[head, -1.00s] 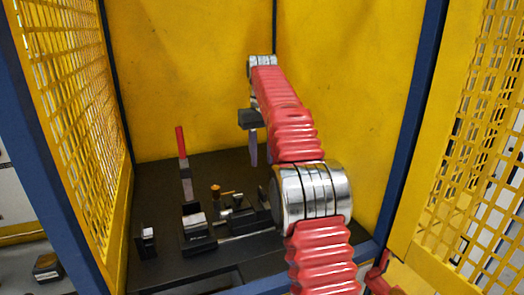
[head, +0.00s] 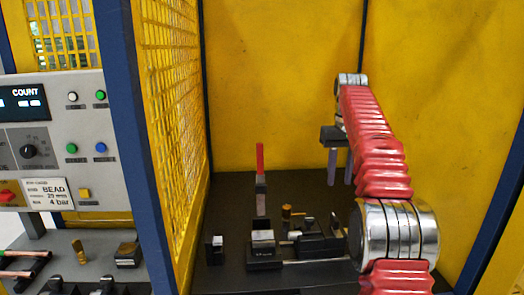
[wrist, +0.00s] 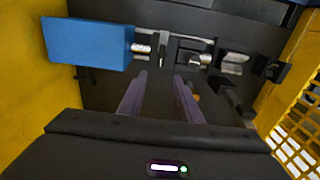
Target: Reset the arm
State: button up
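My arm reaches into the yellow cage from the right in the head view. My gripper (head: 341,183) hangs above the black bench (head: 228,190), pointing down. Its two purple fingers stand apart. In the wrist view my gripper (wrist: 160,76) is open, with nothing held between the fingers. The bench fixture (head: 320,242), with metal jaws and a thin rod, stands below and to its left. A small copper-coloured piece (head: 287,212) is at the fixture.
A red-handled upright tool (head: 260,160) stands at the bench's back left. A blue box (wrist: 88,44) is left of the fingers in the wrist view. Mesh wall (head: 175,110) bounds the left. Outside are a control panel (head: 60,140) and tubes on a rack (head: 20,274).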

jog(key=shift+m+t, duration=0.3)
jog(key=shift+m, duration=0.2)
jog(key=f, duration=0.5)
jog(key=a+f, duration=0.1)
jog(key=f, duration=0.1)
jog(key=shift+s+f, duration=0.15)
jog(key=shift+f, duration=0.25)
jog(key=s+a+f+t, duration=0.1)
jog(key=s+a, duration=0.3)
jog(key=s, duration=0.8)
jog(key=s+a+f+t, duration=0.1)
jog(key=s+a, duration=0.3)
jog(key=s, duration=0.9)
jog(key=s+a+f+n+t, duration=0.1)
jog(key=s+a, duration=0.3)
jog(key=s, duration=0.8)
jog(key=shift+s+a+f+t, duration=0.2)
jog(key=shift+f+t, duration=0.25)
jog(key=shift+t, duration=0.35)
